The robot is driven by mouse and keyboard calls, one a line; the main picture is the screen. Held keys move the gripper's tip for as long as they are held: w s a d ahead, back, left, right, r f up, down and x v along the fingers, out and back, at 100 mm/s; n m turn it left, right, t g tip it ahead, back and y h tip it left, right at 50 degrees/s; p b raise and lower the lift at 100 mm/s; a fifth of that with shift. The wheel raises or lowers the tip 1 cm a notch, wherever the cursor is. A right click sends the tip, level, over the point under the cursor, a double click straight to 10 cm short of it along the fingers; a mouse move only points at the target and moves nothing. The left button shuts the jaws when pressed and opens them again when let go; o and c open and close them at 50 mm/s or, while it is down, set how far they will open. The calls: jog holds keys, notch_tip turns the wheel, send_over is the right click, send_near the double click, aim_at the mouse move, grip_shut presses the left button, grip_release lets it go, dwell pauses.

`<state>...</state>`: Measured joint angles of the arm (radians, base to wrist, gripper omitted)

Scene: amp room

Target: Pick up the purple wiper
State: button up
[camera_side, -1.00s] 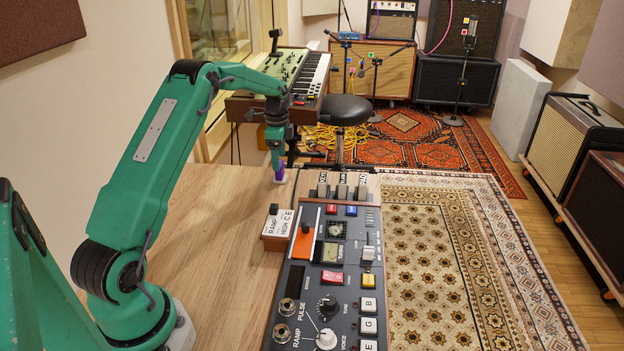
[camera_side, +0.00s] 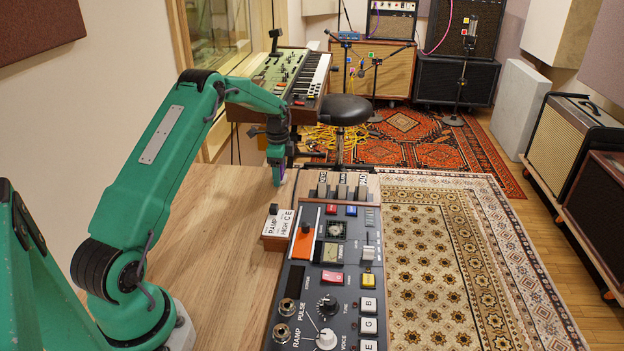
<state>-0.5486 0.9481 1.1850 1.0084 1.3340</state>
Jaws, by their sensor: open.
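My gripper (camera_side: 277,176) is at the far end of the wooden table, pointing down, with its fingers low over the table's far right corner. It is open. The purple wiper is almost wholly hidden behind the fingers at this spot. I cannot tell whether the fingers touch it or stand around it.
A control panel (camera_side: 326,225) with knobs, switches and coloured buttons runs along the table's right side, close to my gripper. A small labelled box (camera_side: 277,226) sits at its left edge. The wooden table (camera_side: 215,235) is clear to the left. A keyboard (camera_side: 309,75) and stool (camera_side: 344,109) stand beyond.

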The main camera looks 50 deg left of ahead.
dwell(0.3)
jog(key=c, duration=1.1)
jog(key=shift+r, duration=0.1)
jog(key=shift+r, duration=0.7)
jog(key=r, duration=0.1)
jog(key=d+r, duration=0.1)
jog(key=r, duration=0.1)
jog(key=shift+r, duration=0.1)
jog(key=d+r, duration=0.6)
jog(key=d, duration=0.4)
jog(key=shift+d+r, duration=0.15)
jog(key=shift+d, duration=0.2)
